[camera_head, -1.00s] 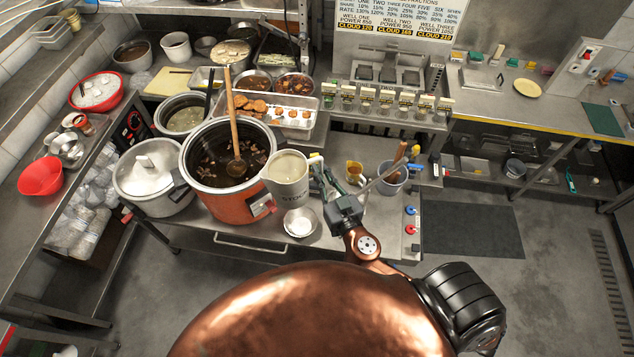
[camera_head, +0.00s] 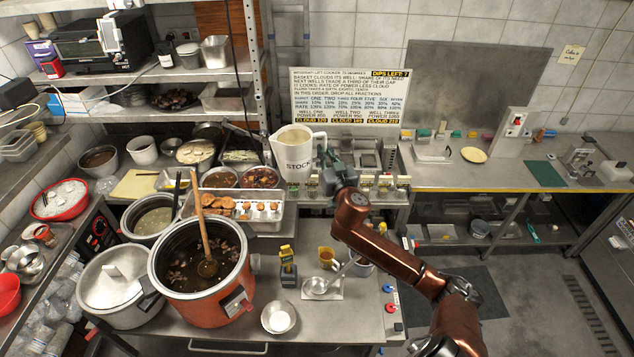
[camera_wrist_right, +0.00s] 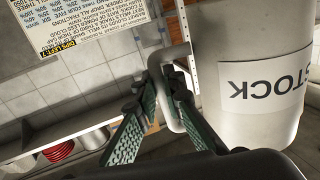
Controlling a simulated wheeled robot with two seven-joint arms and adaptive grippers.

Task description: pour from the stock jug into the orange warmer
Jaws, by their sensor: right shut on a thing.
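The stock jug (camera_head: 293,155) is pale, with a STOCK label and a slightly tilted look. It is held up in the air, behind and right of the orange warmer in the head view. My right gripper (camera_head: 330,172) is shut on its handle; the wrist view shows the green fingers (camera_wrist_right: 165,88) at the grey handle, beside the jug wall (camera_wrist_right: 235,35). The orange warmer (camera_head: 190,311) stands open on the counter, with dark broth and pieces inside. A wooden-handled ladle (camera_head: 204,230) leans in it. The jug's inside is only partly seen. My left gripper is not in view.
A lidded pale pot (camera_head: 113,280) stands left of the warmer. To its right are a small metal bowl (camera_head: 279,318), a yellow-topped bottle (camera_head: 288,268) and a metal ladle (camera_head: 317,286). A food tray (camera_head: 262,223) lies behind.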

